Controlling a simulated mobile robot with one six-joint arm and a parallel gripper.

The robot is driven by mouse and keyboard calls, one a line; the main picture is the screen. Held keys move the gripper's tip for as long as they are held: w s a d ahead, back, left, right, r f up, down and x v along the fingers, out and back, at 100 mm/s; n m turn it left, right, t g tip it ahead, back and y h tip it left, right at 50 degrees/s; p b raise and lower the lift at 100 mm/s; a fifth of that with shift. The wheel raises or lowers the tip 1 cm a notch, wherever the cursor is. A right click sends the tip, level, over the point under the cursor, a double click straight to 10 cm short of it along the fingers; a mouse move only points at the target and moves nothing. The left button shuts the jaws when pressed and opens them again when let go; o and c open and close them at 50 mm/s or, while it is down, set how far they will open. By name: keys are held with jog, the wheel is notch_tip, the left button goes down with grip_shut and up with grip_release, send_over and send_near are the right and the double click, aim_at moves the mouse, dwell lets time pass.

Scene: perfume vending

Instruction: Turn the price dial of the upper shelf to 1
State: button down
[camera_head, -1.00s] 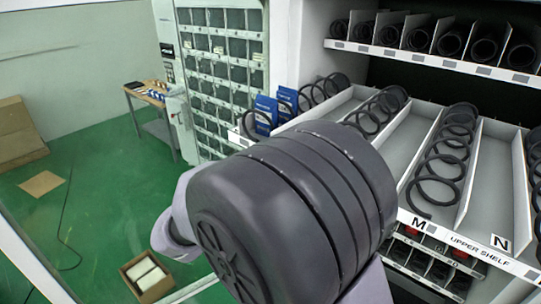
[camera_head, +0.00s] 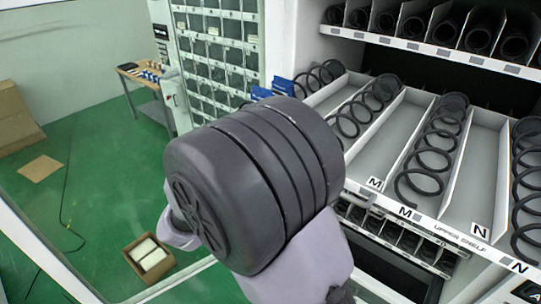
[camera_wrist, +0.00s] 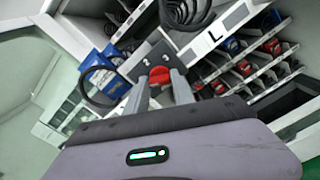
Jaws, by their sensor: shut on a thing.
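The price dial is a red knob (camera_wrist: 160,75) on a grey plate (camera_wrist: 150,60) at the front end of the upper shelf in the wrist view, left of the letter L. My gripper (camera_wrist: 162,82) has its two grey fingers on either side of the red knob and is shut on it. The number the dial points to cannot be read. In the head view, the upper shelf (camera_head: 467,246) shows its label strip at the right. My large dark arm joint hides the dial and gripper there.
Wire coils (camera_head: 432,150) stand in the upper shelf's lanes. Blue packs (camera_wrist: 98,68) stand beside the dial, close to my fingers, with a black coil ring (camera_wrist: 98,90) in front. Another shelf row (camera_head: 440,50) runs above. Green floor with an open box (camera_head: 149,257) lies left.

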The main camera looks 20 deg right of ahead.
jog(key=c, duration=1.1)
grip_release()
jog(key=b+v, duration=0.1)
jog(key=v, duration=1.6)
jog(key=shift+s+a+b, duration=0.15)
jog(key=shift+s+b, duration=0.05)
jog(key=shift+b, duration=0.15)
